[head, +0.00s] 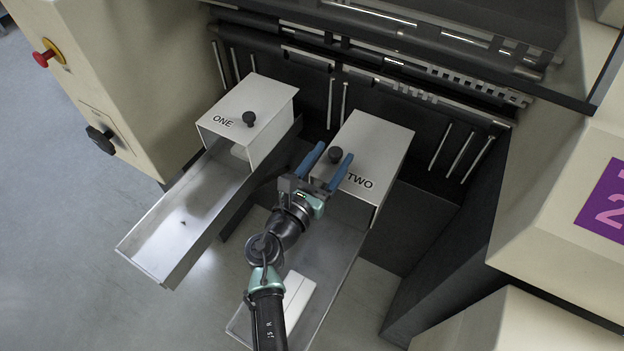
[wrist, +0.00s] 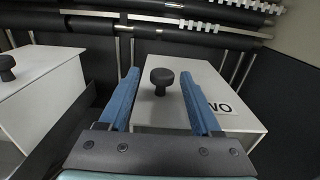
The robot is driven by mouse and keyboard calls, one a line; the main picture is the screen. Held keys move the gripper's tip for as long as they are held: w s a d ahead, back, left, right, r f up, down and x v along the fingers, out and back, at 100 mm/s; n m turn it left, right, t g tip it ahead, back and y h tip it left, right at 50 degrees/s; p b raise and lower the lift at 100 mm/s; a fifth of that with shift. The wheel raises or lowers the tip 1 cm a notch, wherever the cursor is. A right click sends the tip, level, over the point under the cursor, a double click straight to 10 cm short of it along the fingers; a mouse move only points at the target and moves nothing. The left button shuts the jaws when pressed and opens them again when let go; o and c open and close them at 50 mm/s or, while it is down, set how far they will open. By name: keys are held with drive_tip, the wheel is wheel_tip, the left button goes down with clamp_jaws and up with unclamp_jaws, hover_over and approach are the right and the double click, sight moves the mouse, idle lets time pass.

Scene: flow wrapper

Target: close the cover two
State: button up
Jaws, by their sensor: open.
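Cover two (head: 377,138) is a white box-shaped cover labelled TWO with a black knob (head: 335,155) on top. It sits over the far part of the right-hand tray (head: 340,262), whose near part is uncovered. My gripper (head: 330,155) is open, its blue fingers at the knob in the head view. In the wrist view the gripper (wrist: 162,95) has the knob (wrist: 161,80) between and slightly beyond its fingers, with no visible contact. Cover two (wrist: 190,70) fills the space behind it. The label is partly hidden by a finger there.
Cover one (head: 262,104) with its own knob (head: 249,119) stands to the left over another tray (head: 185,215). A white block (head: 297,297) lies in tray two. Dark rollers and bars are behind. Machine housings flank both sides, with a red button (head: 44,56) at left.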

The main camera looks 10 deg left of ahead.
drive_tip(key=v, duration=1.1)
drive_tip(key=shift+s+a, duration=0.1)
